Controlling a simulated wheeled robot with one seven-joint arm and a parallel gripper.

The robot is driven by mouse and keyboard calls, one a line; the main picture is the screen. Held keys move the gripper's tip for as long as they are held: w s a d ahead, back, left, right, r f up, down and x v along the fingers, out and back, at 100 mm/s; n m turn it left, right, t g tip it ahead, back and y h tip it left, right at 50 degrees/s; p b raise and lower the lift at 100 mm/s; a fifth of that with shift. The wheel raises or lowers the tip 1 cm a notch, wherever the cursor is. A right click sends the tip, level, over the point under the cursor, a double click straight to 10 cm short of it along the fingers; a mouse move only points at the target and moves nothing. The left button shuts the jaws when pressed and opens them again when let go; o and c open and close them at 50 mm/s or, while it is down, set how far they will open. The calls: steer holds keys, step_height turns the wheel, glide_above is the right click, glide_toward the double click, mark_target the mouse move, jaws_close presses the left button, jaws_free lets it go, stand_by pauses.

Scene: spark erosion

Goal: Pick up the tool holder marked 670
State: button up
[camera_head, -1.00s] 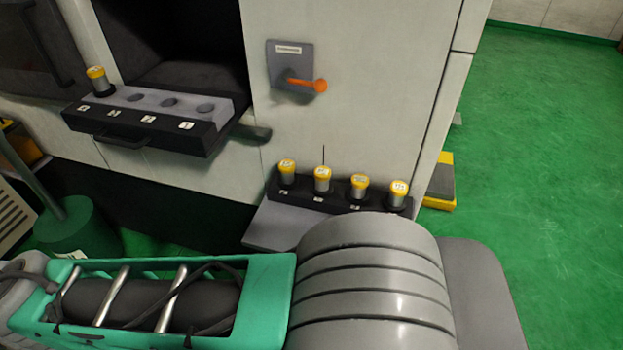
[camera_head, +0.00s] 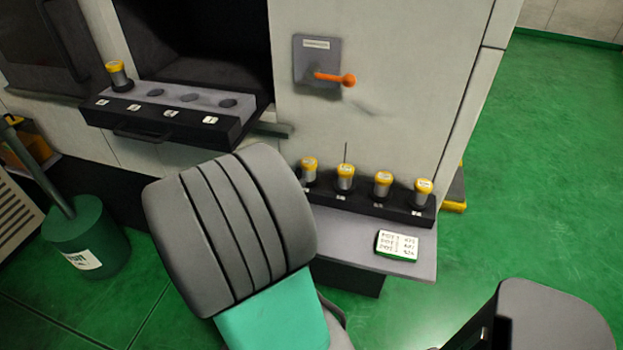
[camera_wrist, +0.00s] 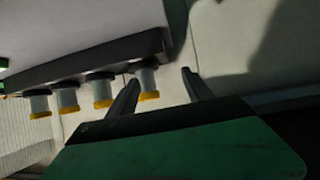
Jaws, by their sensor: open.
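Several grey tool holders with yellow tops stand in a dark rack (camera_head: 370,205) on the low shelf: a first (camera_head: 309,171), a second (camera_head: 346,178), a third (camera_head: 383,186) and a last at right (camera_head: 423,194). Another holder (camera_head: 117,77) stands in the left end of the upper rack. Their marks are too small to read, so I cannot tell which is 670. My gripper (camera_wrist: 160,77) is open in the wrist view, which shows the holders upside down. The end holder (camera_wrist: 148,80) appears between its fingers, nearer the left one; depth is unclear. The head view does not show my gripper.
The upper rack (camera_head: 160,120) has several empty holes. A written card (camera_head: 398,245) lies on the low shelf (camera_head: 350,240). An orange-handled switch (camera_head: 335,78) sticks out of the machine wall. A green bin (camera_head: 85,240) stands at left.

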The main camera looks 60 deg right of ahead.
mark_target(308, 172)
steer(key=shift+m+g+h, duration=0.4)
steer(key=shift+m+h, duration=0.1)
steer(key=shift+h, duration=0.2)
steer(key=s+d, duration=0.3)
steer(key=shift+s+d+r, duration=0.2)
steer(key=shift+d+r, duration=0.1)
steer(key=shift+d, duration=0.05)
steer(key=x, duration=0.2)
steer(key=p+x, duration=0.1)
steer(key=x, duration=0.4)
steer(key=shift+w+r, duration=0.1)
steer(key=shift+w, duration=0.2)
steer(key=shift+c, duration=0.6)
jaws_close()
steer(key=shift+r, duration=0.1)
